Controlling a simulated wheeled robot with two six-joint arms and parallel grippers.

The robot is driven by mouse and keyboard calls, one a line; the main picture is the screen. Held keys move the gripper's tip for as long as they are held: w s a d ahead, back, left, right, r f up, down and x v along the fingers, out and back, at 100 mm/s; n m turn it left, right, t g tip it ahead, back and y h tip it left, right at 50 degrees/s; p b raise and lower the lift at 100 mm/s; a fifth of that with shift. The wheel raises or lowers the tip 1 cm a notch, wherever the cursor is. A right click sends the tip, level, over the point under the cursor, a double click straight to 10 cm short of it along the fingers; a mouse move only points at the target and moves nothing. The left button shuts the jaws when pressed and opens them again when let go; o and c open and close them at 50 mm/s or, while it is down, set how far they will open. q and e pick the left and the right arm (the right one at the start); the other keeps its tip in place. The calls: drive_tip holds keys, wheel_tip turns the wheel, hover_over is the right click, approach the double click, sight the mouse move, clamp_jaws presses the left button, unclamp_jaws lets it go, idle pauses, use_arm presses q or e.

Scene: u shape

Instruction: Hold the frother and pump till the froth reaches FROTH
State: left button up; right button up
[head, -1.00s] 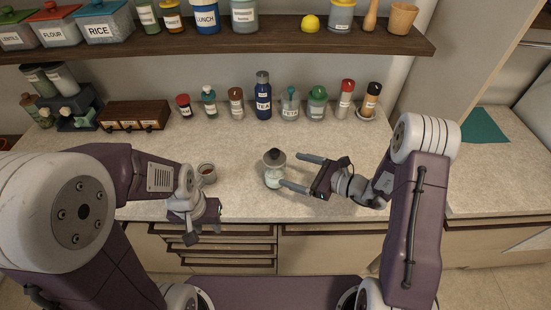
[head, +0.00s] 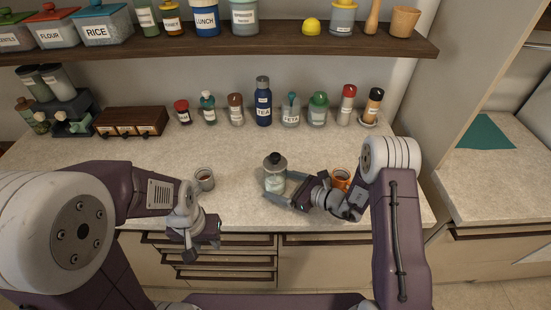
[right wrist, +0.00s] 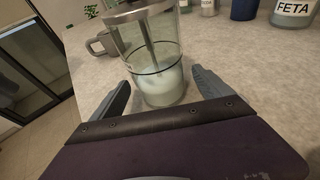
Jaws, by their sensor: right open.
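The frother (head: 274,178) is a clear glass jar with a dark knobbed lid, upright on the counter. In the right wrist view the frother (right wrist: 152,45) has a metal rim, a central rod and dark lines around the glass. Pale milky liquid fills its bottom, near the lower line; no FROTH wording is readable. My right gripper (head: 277,188) is open, low at the frother, with a finger on each side of its base in the wrist view. Contact is unclear. My left gripper (head: 198,245) hangs at the counter's front edge, away from the frother; its jaw opening is unclear.
A grey mug (head: 205,180) stands left of the frother, an orange mug (head: 341,179) behind my right wrist. Several jars and bottles, including a blue TEA bottle (head: 263,103), line the back. A shelf (head: 220,48) hangs above. The counter between is clear.

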drive_tip(key=shift+w+a+f, duration=0.2)
drive_tip(key=shift+w+a, duration=0.2)
drive_tip(key=shift+a, duration=0.2)
drive_tip(key=c, duration=1.9)
